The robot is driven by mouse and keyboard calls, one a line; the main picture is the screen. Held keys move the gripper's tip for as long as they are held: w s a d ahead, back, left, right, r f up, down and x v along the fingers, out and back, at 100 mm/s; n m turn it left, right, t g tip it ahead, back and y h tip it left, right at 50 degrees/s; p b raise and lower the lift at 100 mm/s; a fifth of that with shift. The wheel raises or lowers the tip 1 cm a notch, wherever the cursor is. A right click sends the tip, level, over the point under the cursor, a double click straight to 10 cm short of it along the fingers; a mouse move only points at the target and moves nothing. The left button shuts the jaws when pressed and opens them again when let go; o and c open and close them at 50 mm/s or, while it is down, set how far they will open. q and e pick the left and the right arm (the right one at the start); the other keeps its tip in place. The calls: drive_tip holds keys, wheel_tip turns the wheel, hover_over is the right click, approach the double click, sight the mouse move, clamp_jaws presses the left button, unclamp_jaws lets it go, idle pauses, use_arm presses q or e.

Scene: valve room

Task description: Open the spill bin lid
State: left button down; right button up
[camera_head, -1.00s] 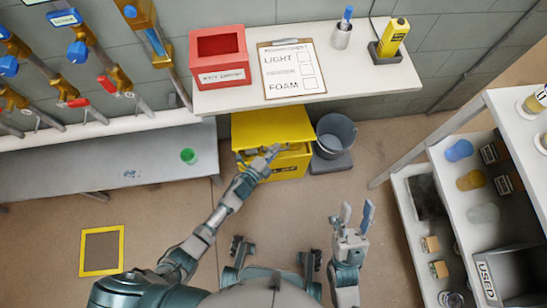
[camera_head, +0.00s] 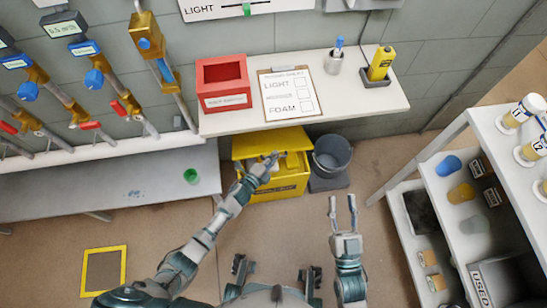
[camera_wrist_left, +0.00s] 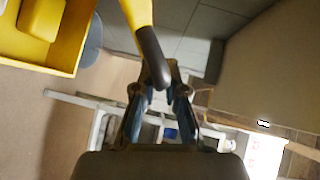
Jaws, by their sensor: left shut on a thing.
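The yellow spill bin (camera_head: 280,188) stands on the floor under the white shelf. Its yellow lid (camera_head: 264,143) is tilted up a little at the front, with a gap over the bin's front. My left gripper (camera_head: 270,162) is at the lid's front edge. In the left wrist view, my left gripper (camera_wrist_left: 158,88) is shut around the dark end of a yellow handle (camera_wrist_left: 152,55). Part of the bin (camera_wrist_left: 35,50) shows at upper left there. The lid's hinge is hard to make out. My right gripper (camera_head: 342,207) is open and empty above the floor.
A grey bucket (camera_head: 331,155) stands right beside the bin. The white shelf (camera_head: 225,122) above carries a red box (camera_head: 223,82) and a clipboard (camera_head: 290,95). A grey bench (camera_head: 90,190) is at left, a white rack (camera_head: 440,205) at right.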

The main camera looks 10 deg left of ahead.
use_arm(q)
drive_tip(key=c, duration=1.2)
unclamp_jaws()
drive_tip(key=shift+f, duration=0.1)
drive_tip(key=v, duration=1.1)
drive_tip(key=shift+s, duration=0.4)
drive_tip(key=shift+a, duration=0.1)
